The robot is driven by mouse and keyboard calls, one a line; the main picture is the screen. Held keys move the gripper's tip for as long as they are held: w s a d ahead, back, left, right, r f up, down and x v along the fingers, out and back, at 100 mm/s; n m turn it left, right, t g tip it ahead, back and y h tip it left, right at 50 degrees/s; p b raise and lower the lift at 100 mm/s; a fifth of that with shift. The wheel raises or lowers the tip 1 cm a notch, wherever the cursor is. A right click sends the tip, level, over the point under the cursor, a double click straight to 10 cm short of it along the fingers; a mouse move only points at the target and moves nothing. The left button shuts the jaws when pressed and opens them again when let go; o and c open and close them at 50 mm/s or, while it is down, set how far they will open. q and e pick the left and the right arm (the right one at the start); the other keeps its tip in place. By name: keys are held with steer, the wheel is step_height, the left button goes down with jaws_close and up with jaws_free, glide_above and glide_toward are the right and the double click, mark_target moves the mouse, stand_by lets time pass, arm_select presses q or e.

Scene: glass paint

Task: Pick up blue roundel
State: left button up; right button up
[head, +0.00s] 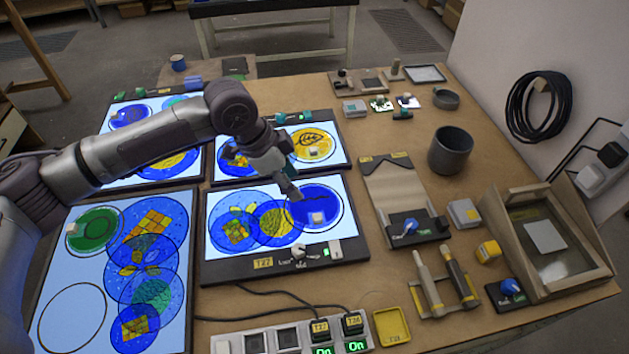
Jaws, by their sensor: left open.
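A plain dark blue roundel (317,205) lies at the right end of the lit panel (216,187) labelled T22, with a small pale block (317,218) on it. My left gripper (294,194) reaches in from the left and points down at the upper left edge of this roundel. It is open, and nothing shows between its fingers; whether it touches the glass I cannot tell. Two patterned blue and yellow roundels (233,228) overlap to its left on the same panel. My right gripper is not in view.
Other lit panels hold a green roundel (93,228), a yellow roundel (312,141) and several blue patterned ones (150,222). A dark cup (450,150), a clipboard-like board (395,190) and a wooden frame box (540,235) stand to the right. A power strip (285,335) lies in front.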

arm_select(q)
steer(key=p, duration=0.2)
glide_above(317, 217)
steer(key=a, duration=0.2)
step_height(317, 217, down, 7)
steer(key=shift+f, duration=0.2)
steer(key=shift+w+f, duration=0.1)
steer(key=shift+f, duration=0.1)
steer(key=p+x, duration=0.2)
steer(key=x, duration=0.2)
steer(key=shift+s+a+f, duration=0.1)
steer(key=shift+s, duration=0.2)
steer(key=shift+w+f, duration=0.1)
steer(key=shift+f, duration=0.35)
jaws_close()
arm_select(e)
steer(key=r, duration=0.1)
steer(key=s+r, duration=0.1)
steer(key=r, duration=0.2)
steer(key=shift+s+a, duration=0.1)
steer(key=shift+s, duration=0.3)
